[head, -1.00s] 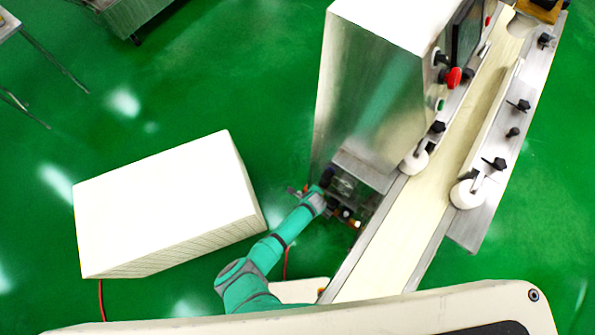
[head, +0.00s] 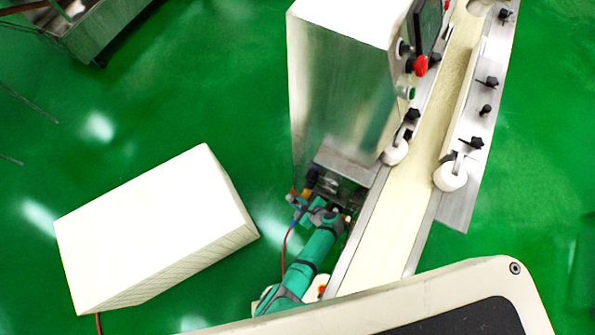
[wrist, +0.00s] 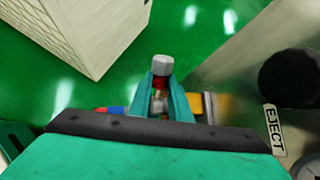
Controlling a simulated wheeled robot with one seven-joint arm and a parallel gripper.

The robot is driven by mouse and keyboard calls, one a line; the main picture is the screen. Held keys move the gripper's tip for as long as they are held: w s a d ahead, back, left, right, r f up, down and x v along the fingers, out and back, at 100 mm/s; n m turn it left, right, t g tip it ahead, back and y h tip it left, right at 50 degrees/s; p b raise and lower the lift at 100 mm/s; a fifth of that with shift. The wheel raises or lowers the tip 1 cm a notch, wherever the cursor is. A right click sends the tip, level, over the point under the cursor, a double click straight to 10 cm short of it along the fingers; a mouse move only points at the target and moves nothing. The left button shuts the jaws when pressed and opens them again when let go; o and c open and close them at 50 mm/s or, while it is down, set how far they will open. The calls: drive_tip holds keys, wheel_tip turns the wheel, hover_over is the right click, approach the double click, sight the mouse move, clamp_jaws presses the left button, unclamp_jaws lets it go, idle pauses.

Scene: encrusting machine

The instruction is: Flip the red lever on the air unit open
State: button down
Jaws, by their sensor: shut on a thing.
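The air unit shows in the wrist view as a brass-coloured fitting (wrist: 198,106) and a blue fitting with a red end (wrist: 108,110), on either side of my fingers. In the head view it is a small cluster of parts (head: 311,180) at the near lower end of the machine. My gripper (wrist: 161,88) is shut on the red lever (wrist: 159,82), which shows as a small red patch between the teal fingers. A grey cap (wrist: 162,62) stands just beyond the fingertips. My gripper and wrist hide most of the lever, and its exact angle cannot be told.
A large white box (head: 150,225) stands on the green floor to the left. The conveyor (head: 405,215) runs along the right.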

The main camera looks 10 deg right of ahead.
drive_tip(key=shift+w+a+r, duration=0.2)
drive_tip(key=shift+a+r, duration=0.05)
drive_tip(key=shift+a, duration=0.25)
drive_tip(key=c, duration=1.6)
unclamp_jaws()
drive_tip(key=shift+o, duration=0.2)
drive_tip(key=shift+d, duration=0.25)
drive_tip(key=shift+s+d, duration=0.1)
drive_tip(key=shift+d, duration=0.05)
drive_tip(key=shift+f, duration=0.1)
